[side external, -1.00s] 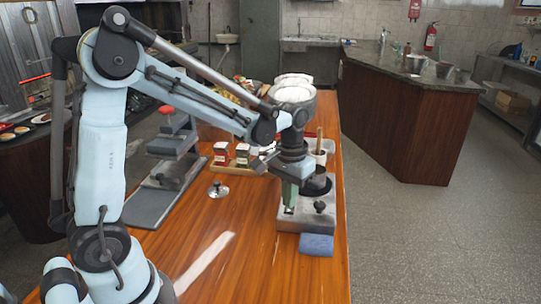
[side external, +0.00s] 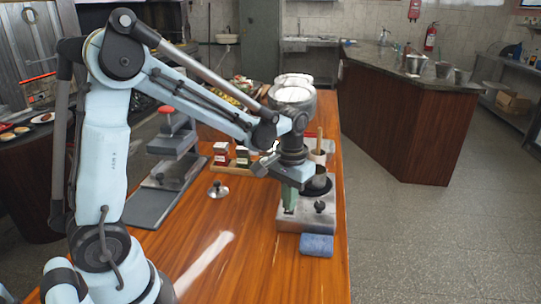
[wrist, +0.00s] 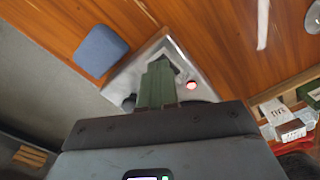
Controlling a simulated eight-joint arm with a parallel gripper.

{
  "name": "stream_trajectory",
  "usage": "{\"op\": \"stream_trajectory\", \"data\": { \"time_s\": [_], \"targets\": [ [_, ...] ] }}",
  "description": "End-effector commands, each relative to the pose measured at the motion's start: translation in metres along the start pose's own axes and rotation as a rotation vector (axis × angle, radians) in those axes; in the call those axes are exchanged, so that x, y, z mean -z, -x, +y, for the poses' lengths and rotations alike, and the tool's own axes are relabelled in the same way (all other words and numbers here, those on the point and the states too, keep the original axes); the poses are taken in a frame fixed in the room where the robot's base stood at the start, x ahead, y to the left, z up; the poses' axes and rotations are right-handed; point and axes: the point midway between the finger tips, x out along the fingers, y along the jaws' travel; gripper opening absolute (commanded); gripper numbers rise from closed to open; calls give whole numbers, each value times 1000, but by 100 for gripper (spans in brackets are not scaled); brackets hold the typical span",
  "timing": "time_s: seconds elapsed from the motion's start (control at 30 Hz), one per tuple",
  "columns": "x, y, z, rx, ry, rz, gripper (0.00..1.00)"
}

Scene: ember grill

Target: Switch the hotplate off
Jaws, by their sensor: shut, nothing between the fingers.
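The hotplate (side external: 293,222) is a grey metal unit near the right edge of the wooden table, with a dark round plate on top. A dark knob (side external: 320,206) stands on its front part. In the wrist view a dark round shape, perhaps this knob (wrist: 129,103), is partly hidden by my gripper body. A red light (wrist: 191,85) glows on the hotplate. My gripper (side external: 289,208) points down with its green fingers shut and empty, over the hotplate's front part, left of the knob. In the wrist view the fingertips (wrist: 160,64) are over the metal top; contact is unclear.
A blue cloth (side external: 316,245) lies in front of the hotplate. A grey pot (side external: 318,178) stands on the hotplate's plate. A small metal tamper-like object (side external: 218,190), spice boxes (side external: 221,153) and a grey press stand (side external: 172,140) are to the left. The front table is clear.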

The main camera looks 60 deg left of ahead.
Motion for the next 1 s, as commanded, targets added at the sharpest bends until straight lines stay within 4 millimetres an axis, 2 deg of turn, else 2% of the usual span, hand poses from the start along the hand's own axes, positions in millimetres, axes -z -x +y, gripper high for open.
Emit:
{"op": "stream_trajectory", "data": {
  "time_s": [0.67,1.0],
  "targets": [
    [0,-8,0,0,0,0,0],
    [0,12,0,0,0,0,0]
  ]
}}
